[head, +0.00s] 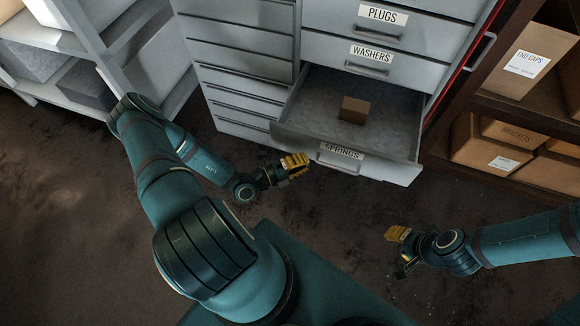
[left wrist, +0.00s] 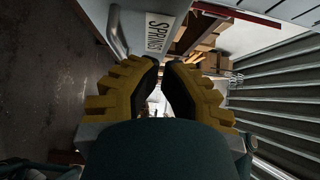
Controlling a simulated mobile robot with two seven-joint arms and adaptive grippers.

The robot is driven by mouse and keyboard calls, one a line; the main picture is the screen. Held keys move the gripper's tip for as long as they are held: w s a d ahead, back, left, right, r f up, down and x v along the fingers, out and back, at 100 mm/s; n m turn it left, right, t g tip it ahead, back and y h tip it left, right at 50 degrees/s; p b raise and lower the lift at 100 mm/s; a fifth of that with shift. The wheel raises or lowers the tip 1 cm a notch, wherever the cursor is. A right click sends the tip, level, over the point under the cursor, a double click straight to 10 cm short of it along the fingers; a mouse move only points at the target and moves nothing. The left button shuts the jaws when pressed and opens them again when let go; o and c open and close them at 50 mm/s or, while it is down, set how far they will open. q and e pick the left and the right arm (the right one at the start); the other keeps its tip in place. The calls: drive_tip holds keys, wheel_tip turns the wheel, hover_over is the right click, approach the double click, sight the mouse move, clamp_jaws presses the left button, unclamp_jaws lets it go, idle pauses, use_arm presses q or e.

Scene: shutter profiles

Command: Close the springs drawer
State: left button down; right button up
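The springs drawer (head: 398,172) is pulled well out of the grey cabinet, below the washers drawer. Its front carries a SPRINGS label and a bar handle (head: 338,161). A small brown box (head: 354,109) sits inside on the drawer floor. My left gripper (head: 297,164) is just left of the handle, near the drawer front's left end; its fingers look together with nothing between them. In the left wrist view, the SPRINGS label (left wrist: 159,34) and handle lie just beyond the fingers (left wrist: 161,66). My right gripper (head: 399,253) is open and empty, below and right of the drawer.
The plugs drawer (head: 335,15) and washers drawer (head: 320,50) above are shut. A wooden shelf with brown boxes (head: 484,147) stands at the right, close to the open drawer. A grey shelf (head: 60,40) is at the left. The floor before the drawer is clear.

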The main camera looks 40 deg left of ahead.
sight(324, 144)
use_arm(q)
drive_tip(key=w, duration=0.2)
drive_tip(key=w+b, duration=0.1)
drive_tip(key=w, duration=0.2)
drive_tip(key=shift+d+f, duration=0.1)
drive_tip(key=shift+d, duration=0.1)
drive_tip(key=shift+w+a, duration=0.15)
drive_tip(key=shift+w, duration=0.35)
use_arm(e)
drive_tip(key=shift+w+f, duration=0.1)
drive_tip(key=shift+f, duration=0.55)
use_arm(q)
drive_tip(key=shift+w, duration=0.1)
use_arm(e)
drive_tip(key=shift+w, duration=0.1)
